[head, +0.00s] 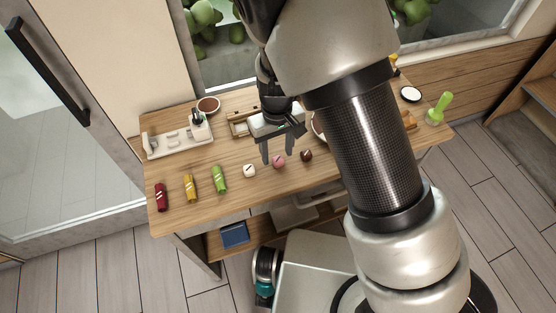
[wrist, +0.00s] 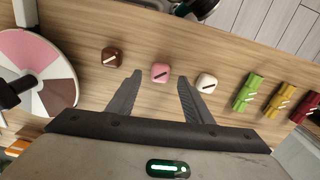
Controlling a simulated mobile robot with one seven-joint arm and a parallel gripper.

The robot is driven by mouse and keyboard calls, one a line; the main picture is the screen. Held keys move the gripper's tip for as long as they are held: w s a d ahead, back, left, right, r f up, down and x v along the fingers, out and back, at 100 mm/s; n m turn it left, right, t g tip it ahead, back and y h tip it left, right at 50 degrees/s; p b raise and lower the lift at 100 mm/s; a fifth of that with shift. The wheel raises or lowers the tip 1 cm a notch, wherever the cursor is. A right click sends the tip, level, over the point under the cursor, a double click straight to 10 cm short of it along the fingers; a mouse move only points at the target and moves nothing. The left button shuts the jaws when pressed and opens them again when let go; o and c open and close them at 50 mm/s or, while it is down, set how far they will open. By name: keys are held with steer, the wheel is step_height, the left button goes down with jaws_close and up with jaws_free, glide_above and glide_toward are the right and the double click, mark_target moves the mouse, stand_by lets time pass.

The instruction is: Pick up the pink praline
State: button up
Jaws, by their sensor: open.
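The pink praline (head: 278,161) sits on the wooden table between a white praline (head: 249,170) and a brown praline (head: 306,155). The white praline (wrist: 206,82) is close to the right finger, and the brown praline (wrist: 112,57) lies left of the left finger.
Red (head: 161,196), yellow (head: 191,187) and green (head: 220,178) wrapped rolls stand in a row to the left. A white tray (head: 178,151) and a brown bowl (head: 208,106) are at the back left. A pink, brown and white disc (wrist: 66,85) shows in the wrist view.

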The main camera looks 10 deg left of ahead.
steer(key=shift+f, duration=0.9)
steer(key=shift+c, duration=0.4)
steer(key=c, duration=0.8)
steer(key=shift+o, duration=0.2)
steer(key=shift+r, duration=0.15)
